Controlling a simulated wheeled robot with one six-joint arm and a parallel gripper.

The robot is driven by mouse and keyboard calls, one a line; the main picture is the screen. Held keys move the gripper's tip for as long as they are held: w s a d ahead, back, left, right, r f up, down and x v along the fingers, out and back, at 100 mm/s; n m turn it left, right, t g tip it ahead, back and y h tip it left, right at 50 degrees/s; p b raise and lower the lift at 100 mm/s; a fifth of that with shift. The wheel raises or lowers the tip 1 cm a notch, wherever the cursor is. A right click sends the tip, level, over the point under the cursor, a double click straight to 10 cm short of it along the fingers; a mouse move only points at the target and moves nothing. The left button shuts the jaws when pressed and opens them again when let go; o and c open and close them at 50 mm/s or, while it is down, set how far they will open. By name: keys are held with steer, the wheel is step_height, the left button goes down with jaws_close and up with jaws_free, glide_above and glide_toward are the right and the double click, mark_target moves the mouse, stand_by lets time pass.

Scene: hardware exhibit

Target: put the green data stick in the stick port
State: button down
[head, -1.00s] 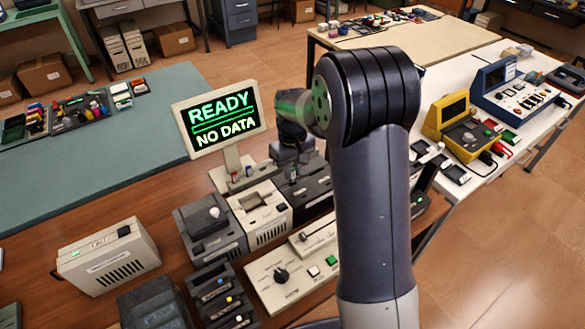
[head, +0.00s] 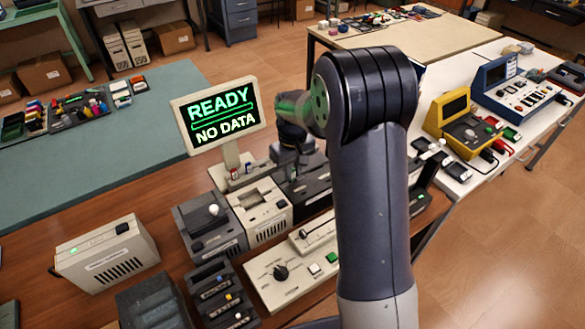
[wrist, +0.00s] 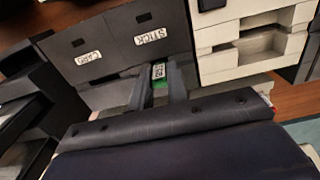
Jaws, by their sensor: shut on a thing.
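In the wrist view, my gripper (wrist: 160,88) is shut on the green data stick (wrist: 160,83), which has a white label and sits between the two grey fingers. The stick's far end points at the dark box marked STICK (wrist: 163,21), just below that label. The port opening itself is hidden, and I cannot tell whether the stick's tip is inside it. In the head view, my gripper (head: 293,158) is over the dark box (head: 312,193) behind my arm; the stick cannot be made out there.
A panel marked CARD (wrist: 98,66) adjoins the STICK panel. A cream slotted unit (head: 262,208) stands beside the dark box. A screen (head: 220,112) behind reads READY, NO DATA. A cream control panel (head: 290,275) with a knob and buttons lies in front.

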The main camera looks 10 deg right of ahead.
steer(key=shift+f, duration=0.75)
steer(key=c, duration=1.3)
jaws_free()
steer(key=shift+r, duration=0.1)
step_height(320, 180, up, 8)
steer(key=p, duration=0.5)
steer(key=shift+r+p, duration=0.15)
steer(key=shift+p, duration=0.25)
